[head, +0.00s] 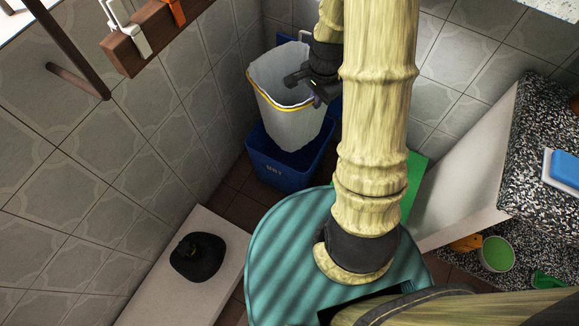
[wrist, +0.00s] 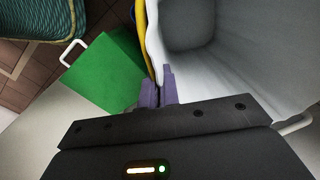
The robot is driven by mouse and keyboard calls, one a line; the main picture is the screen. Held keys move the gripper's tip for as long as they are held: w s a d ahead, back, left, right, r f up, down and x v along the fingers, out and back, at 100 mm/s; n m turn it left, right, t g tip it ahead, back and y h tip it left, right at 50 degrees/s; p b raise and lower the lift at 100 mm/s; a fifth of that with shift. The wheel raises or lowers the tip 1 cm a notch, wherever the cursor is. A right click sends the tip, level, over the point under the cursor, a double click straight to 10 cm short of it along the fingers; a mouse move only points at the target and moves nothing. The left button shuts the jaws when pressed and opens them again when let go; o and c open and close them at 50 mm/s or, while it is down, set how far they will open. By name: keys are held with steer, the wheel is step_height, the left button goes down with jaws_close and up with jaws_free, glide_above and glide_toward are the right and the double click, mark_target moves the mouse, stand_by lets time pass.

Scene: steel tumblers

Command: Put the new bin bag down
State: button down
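The new bin bag (head: 290,122) is an open, whitish bag with a yellow band round its rim. It is upright at a blue bin (head: 278,172) in the wall corner. Its lower end overlaps the bin's mouth; I cannot tell how deep it reaches. My gripper (head: 300,80) is at the bag's right rim in the head view. In the wrist view my gripper's purple fingertips (wrist: 159,82) are closed on the rim, with the bag's pale inside (wrist: 215,75) to the right.
A tied black bag (head: 197,262) sits on a pale ledge at the lower left. A teal striped round surface (head: 275,240) stands in front of the bin. A green box (wrist: 108,75) is beside the bag. A speckled counter (head: 535,150) is at right; a wooden rail (head: 140,45) with hooks is upper left.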

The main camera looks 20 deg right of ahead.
mark_target(311, 128)
steer(key=f+b, duration=0.4)
steer(key=f, duration=0.1)
steer(key=f+b, duration=0.4)
steer(key=f, duration=0.1)
steer(key=w+f+b, duration=0.1)
steer(key=f+b, duration=0.3)
steer(key=f, duration=0.1)
steer(key=shift+f, duration=0.2)
steer(key=shift+r, duration=0.1)
step_height(311, 128, down, 14)
steer(key=b, duration=0.7)
steer(key=shift+b, duration=0.35)
step_height(311, 128, down, 4)
steer(key=shift+b, duration=1.2)
